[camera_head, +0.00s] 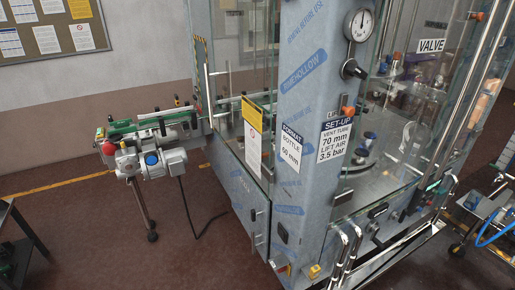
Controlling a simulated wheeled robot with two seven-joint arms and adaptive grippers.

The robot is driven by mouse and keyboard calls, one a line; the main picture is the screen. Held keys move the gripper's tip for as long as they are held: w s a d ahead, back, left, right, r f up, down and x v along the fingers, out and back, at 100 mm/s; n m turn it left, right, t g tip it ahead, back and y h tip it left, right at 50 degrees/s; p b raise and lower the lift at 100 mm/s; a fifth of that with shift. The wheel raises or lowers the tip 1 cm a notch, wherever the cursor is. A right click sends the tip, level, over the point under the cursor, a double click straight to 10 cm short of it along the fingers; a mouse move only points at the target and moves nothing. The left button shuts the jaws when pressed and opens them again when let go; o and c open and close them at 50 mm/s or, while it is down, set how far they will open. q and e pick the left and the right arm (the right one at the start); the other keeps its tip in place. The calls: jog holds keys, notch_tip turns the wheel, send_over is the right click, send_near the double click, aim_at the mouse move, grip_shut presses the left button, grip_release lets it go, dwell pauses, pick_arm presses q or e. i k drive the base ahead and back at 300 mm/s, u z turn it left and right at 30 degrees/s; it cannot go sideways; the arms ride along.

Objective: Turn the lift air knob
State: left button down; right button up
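A filling machine wrapped in blue-printed protective film stands at the centre and right. A black knob (353,69) sits on its front corner post (303,130). A round white-faced gauge (358,25) with a dark needle is just above the knob. A set-up sign (335,138) lower on the post reads vent tube 70 mm, lift air 3.5 bar. A small partly hidden label above that sign begins with "LI". Neither of my grippers shows in the head view, and nothing touches the knob.
A conveyor with a motor (150,160) and a red button juts out at left. A dark table (15,240) is at the lower left edge, and a cart with a blue hose (492,237) at right. Chrome rails (347,250) project at the machine's base. Open brown floor lies front left.

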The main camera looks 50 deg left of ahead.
aim_at(352, 70)
jog(key=u, duration=1.15)
